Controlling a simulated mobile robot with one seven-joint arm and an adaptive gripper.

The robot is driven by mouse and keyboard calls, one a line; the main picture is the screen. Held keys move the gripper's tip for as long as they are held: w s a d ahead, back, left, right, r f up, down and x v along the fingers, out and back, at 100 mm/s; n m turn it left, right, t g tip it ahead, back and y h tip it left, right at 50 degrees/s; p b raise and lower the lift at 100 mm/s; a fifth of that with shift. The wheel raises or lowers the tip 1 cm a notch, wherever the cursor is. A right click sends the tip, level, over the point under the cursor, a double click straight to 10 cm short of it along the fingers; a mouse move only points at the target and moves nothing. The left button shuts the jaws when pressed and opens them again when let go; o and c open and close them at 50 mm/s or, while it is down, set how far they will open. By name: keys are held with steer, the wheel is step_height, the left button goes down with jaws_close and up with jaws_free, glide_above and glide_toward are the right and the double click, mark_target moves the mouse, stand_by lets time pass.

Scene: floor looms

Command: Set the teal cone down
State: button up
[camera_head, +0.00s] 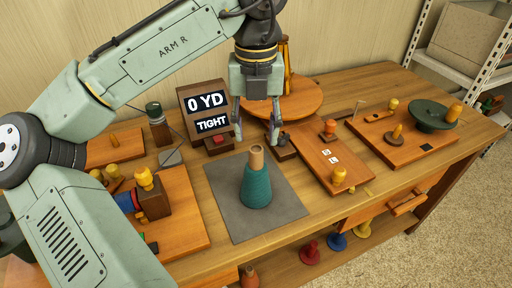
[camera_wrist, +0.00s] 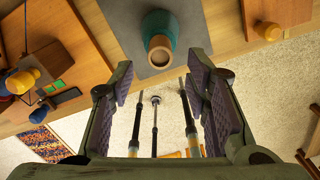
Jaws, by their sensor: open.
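The teal cone (camera_head: 257,187) stands upright on the grey mat (camera_head: 222,183) near the middle of the table, its tan tip pointing up. My gripper (camera_head: 257,132) is open and empty, above and behind the cone in the head view, with its fingers apart and clear of it. In the wrist view the cone (camera_wrist: 159,33) shows at the top centre on the mat (camera_wrist: 118,14), beyond the open fingers (camera_wrist: 165,95), with its tan end toward the camera.
A display box (camera_head: 204,108) reading "0 YD TIGHT" stands behind the mat. Wooden boards with yellow and orange knobs lie left (camera_head: 185,236) and right (camera_head: 318,160). A green disc (camera_head: 430,114) sits at the right. Coloured spools stand on the shelf below. The mat around the cone is clear.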

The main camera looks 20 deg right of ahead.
step_height(320, 180, up, 5)
steer(key=shift+f, duration=0.1)
